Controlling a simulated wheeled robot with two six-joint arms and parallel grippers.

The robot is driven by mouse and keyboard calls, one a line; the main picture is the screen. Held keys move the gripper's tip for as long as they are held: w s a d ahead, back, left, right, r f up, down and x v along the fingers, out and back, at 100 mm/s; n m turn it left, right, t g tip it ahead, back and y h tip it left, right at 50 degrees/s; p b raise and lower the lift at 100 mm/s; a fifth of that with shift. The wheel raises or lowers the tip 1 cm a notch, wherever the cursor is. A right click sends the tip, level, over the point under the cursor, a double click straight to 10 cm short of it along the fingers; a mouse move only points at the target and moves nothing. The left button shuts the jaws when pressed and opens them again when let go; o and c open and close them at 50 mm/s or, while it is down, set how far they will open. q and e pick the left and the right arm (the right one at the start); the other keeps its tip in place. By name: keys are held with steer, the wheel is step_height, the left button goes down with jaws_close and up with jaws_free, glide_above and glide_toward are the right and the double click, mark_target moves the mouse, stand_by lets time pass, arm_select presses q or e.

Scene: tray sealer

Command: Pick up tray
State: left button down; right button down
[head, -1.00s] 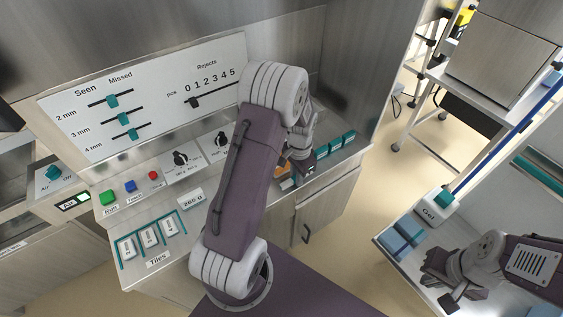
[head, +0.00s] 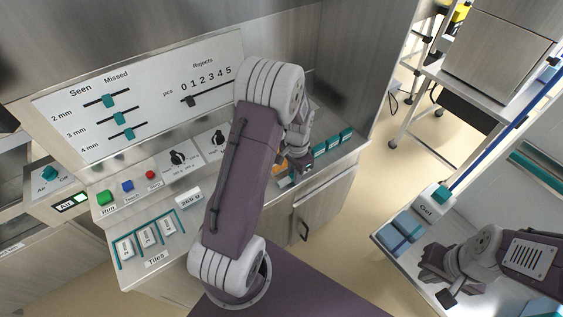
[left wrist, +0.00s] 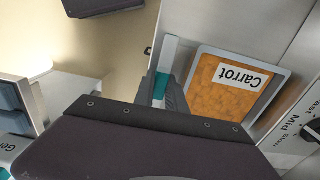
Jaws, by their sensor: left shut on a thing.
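The tray (left wrist: 234,86) is grey and shallow, filled with orange and labelled "Carrot", in the left wrist view. A little of its orange (head: 280,160) shows in the head view behind my left arm. My left gripper (left wrist: 164,92) is shut at the tray's left side, with a white and teal piece seen between the fingers. How this piece joins the tray is hidden. In the head view my left gripper (head: 299,162) is partly covered by its own arm. My right gripper (head: 437,286) is open and empty by the shelf at the lower right.
Several teal blocks (head: 332,146) line the counter right of the left gripper. Dials (head: 178,158), buttons (head: 104,197) and tiles (head: 147,237) are on the panel to the left. Blue blocks (head: 404,230) and a "Gel" box (head: 430,204) are on the right shelf. Floor is open between.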

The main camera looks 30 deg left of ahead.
arm_select(q)
step_height(320, 180, up, 4)
steer(key=shift+w+r+p, duration=0.1)
steer(key=shift+r+p, duration=0.05)
steer(key=shift+p, duration=0.3)
steer(key=s+d+r, duration=0.6)
steer(key=s, duration=0.4)
steer(key=shift+d+r+p, duration=0.25)
steer(key=shift+r+p, duration=0.1)
steer(key=shift+p, duration=0.05)
steer(key=shift+w, duration=0.1)
steer(key=w+n+p, duration=0.4)
steer(key=w+p, duration=0.1)
steer(key=shift+w+r+n, duration=0.15)
steer(key=shift+r+n, duration=0.15)
